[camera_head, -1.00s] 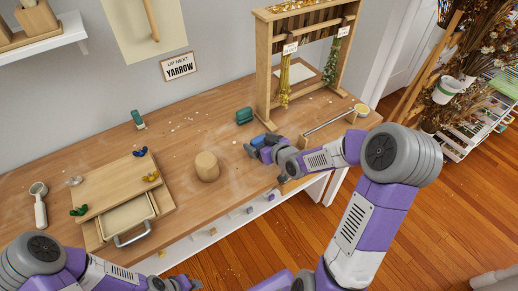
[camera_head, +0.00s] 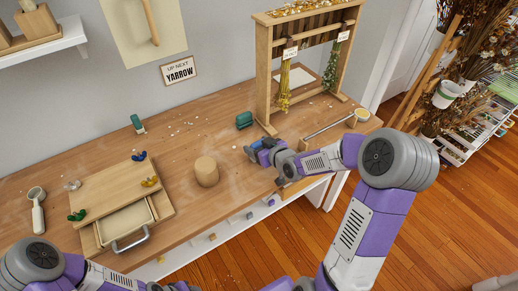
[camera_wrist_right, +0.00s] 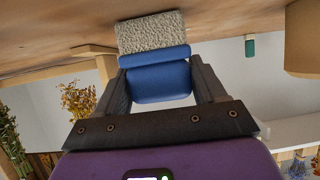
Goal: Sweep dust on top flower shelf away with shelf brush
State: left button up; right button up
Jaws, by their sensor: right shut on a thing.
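My right gripper (camera_head: 254,153) is low over the front part of the wooden bench top (camera_head: 225,120). In the right wrist view it is shut on a brush (camera_wrist_right: 160,82) with a blue handle and a speckled pale grey pad. The pad is at or close to the wood; I cannot tell if it touches. Pale dust specks (camera_head: 185,123) are scattered on the bench top. A wooden rack (camera_head: 264,75) with hanging flower bunches stands behind, with golden bits (camera_head: 305,9) along its top. My left gripper (camera_head: 180,287) is at the bottom edge, its jaws unclear.
A wooden cylinder (camera_head: 206,171) stands left of my right gripper. A green block (camera_head: 244,120) lies behind it. A long-handled wooden tool (camera_head: 328,126) lies to the right. A board with coloured clips and an open drawer (camera_head: 125,220) is at the left.

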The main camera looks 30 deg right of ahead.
jog(key=shift+r+p, duration=1)
jog(key=shift+r, duration=0.45)
dwell(0.3)
jog(key=s+a+r+n+y+p, duration=0.1)
jog(key=s+a+r, duration=0.1)
jog(key=a, duration=0.4)
jog(key=s+a+r+n+y+p, duration=0.1)
jog(key=s+a+r+p, duration=0.1)
jog(key=a, duration=0.4)
jog(key=shift+s+r+g, duration=0.3)
jog(key=shift+s+r, duration=0.1)
jog(key=shift+s, duration=0.5)
